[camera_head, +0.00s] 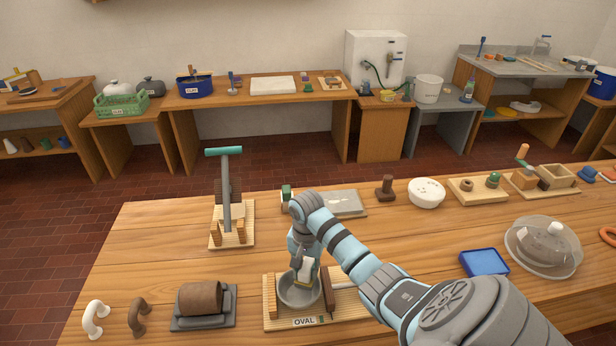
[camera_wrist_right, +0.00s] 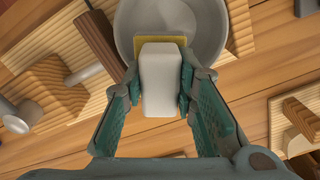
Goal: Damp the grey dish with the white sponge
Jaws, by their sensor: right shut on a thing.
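The grey dish (camera_head: 299,294) is a round bowl on the wooden board labelled OVAL, near the front middle of the bench. In the right wrist view the dish (camera_wrist_right: 207,22) opens at the top of the picture. My right gripper (camera_head: 305,272) reaches down over the dish. It is shut on the white sponge (camera_wrist_right: 161,85), which has a yellow layer at its far end and shows between both fingers. The sponge's far end overlaps the dish's opening; I cannot tell whether it touches the inside. My left gripper is not in view.
The board (camera_head: 348,304) also carries a dark brown bar (camera_head: 327,290) right of the dish. A brown roll on a grey tray (camera_head: 203,308) stands to the left. A blue tray (camera_head: 484,262) and a clear-domed dish (camera_head: 543,246) lie right. Bare bench shows left of the board.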

